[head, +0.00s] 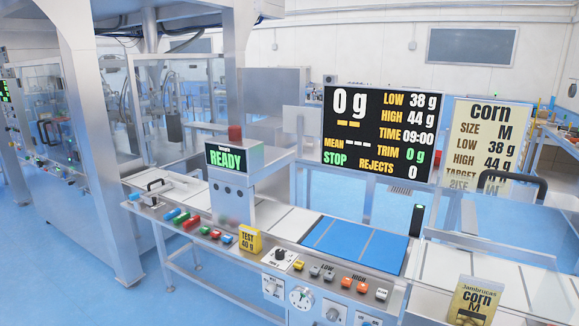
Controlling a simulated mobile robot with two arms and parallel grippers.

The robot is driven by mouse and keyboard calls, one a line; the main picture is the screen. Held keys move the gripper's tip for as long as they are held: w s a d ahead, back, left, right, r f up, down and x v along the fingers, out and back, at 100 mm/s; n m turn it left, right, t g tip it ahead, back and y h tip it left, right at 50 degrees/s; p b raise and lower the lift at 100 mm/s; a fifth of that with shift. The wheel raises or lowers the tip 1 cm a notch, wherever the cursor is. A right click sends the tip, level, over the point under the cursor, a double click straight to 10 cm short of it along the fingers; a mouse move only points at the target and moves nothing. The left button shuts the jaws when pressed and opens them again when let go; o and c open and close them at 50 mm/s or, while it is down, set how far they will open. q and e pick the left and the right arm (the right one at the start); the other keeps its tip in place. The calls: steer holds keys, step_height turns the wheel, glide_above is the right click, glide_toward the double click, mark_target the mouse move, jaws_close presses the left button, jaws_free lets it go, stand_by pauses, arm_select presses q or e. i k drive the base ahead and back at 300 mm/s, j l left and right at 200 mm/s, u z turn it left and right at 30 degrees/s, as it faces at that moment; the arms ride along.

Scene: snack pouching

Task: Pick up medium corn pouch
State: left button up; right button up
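The medium corn pouch (474,301) stands upright at the lower right, near the front edge of the conveyor line. It is yellowish with a dark lower part, and its label reads "corn" and "M". Its bottom is cut off by the picture edge. Nothing is seen holding it. Neither of my grippers is in view.
A blue weighing belt (355,245) lies left of the pouch, with pale conveyor sections (455,268) beside it. A yellow "TEST 40 g" block (250,240) sits by the button panel. The display (378,133) reads 0 g. The corn sign (484,143) gives size M.

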mark_target(475, 302)
steer(key=z, duration=1.3)
steer(key=i, duration=0.15)
